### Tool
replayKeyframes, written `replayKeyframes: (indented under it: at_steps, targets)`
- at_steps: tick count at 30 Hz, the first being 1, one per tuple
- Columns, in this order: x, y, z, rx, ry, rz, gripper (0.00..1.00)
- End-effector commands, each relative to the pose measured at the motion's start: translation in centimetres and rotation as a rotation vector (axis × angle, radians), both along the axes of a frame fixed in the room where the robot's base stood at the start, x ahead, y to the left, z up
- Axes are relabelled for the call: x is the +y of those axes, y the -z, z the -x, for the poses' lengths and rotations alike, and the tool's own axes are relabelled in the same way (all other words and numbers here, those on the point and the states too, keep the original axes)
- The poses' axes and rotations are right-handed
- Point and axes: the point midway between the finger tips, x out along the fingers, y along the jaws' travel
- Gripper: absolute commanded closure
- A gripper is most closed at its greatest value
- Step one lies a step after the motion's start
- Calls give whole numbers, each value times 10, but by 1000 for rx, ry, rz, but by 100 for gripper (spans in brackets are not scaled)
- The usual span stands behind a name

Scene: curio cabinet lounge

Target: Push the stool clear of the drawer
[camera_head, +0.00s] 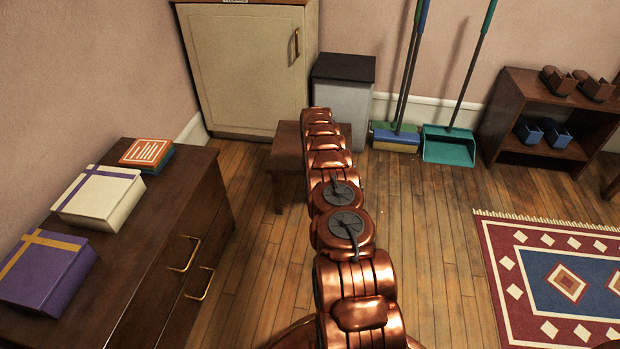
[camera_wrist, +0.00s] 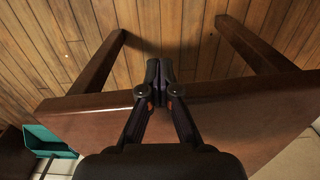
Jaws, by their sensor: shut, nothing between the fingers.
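The brown wooden stool (camera_head: 287,152) stands upright on the floor in front of the cream cabinet, partly hidden behind my copper arm. The dark chest at left has drawer fronts (camera_head: 196,262) with brass handles; bare floor shows between it and the stool. My gripper is hidden by the arm in the head view. In the wrist view my gripper (camera_wrist: 160,68) is shut and empty, its fingertips reaching past the edge of the stool seat (camera_wrist: 85,119). Two stool legs slant away toward the floor. I cannot tell whether the fingers touch the stool.
A grey bin with a dark lid (camera_head: 343,95) stands right behind the stool. The cream cabinet (camera_head: 247,75) is at the back wall. A teal dustpan (camera_head: 448,146), a low shelf (camera_head: 508,112) and a patterned rug (camera_head: 500,262) lie right. Open floor lies between.

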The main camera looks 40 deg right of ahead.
Motion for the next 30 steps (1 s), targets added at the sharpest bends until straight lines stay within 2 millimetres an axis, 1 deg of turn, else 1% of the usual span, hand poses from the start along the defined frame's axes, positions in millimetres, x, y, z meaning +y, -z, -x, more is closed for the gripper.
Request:
replayKeyframes:
  at_steps: [11,17,28,29,30]
  targets:
    - [3,-1,1,0,0,0,100]
    - [10,-2,7,3,1,-2,100]
    - [30,-3,18,0,1,0,100]
    - [31,-4,19,0,1,0,100]
    - [30,-15,18,-3,1,2,100]
